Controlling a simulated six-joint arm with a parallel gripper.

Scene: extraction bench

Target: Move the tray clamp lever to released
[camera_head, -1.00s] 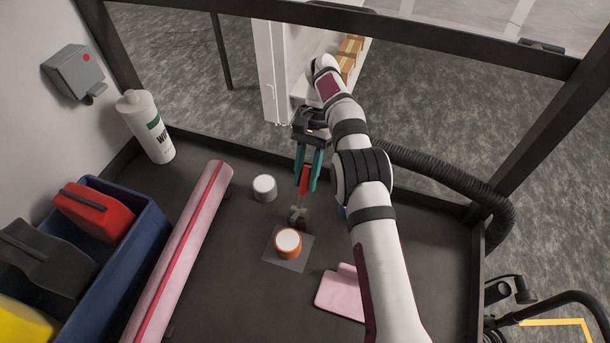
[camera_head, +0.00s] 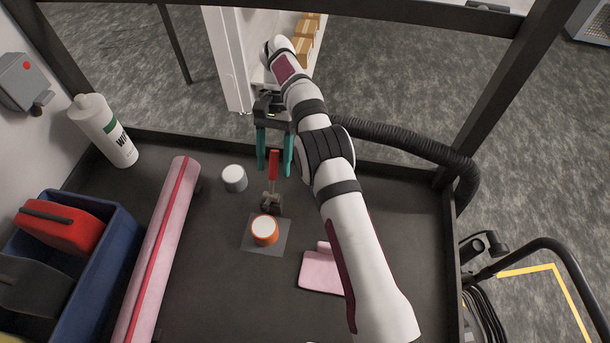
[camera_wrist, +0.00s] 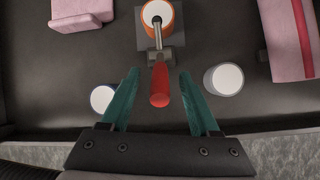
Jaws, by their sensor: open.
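The tray clamp lever has a red handle (camera_head: 273,164) on a grey metal base (camera_head: 271,203). It stands at the edge of a grey square plate (camera_head: 280,240), beside an orange cup with a white top (camera_head: 265,230). My gripper (camera_head: 274,172) is open, its teal fingers spread apart at the lever's handle. In the wrist view, the red handle (camera_wrist: 160,86) points toward my gripper (camera_wrist: 158,82) and its end lies between the two fingers, with gaps on both sides. I cannot tell the height gap between fingers and handle.
A white-topped grey cylinder (camera_head: 234,179) stands left of the lever. Another white-topped cylinder (camera_wrist: 103,98) shows in the wrist view. A pink roll (camera_head: 160,245), a blue bin (camera_head: 100,265), a white bottle (camera_head: 103,130) and a pink block (camera_head: 321,272) lie around the bench.

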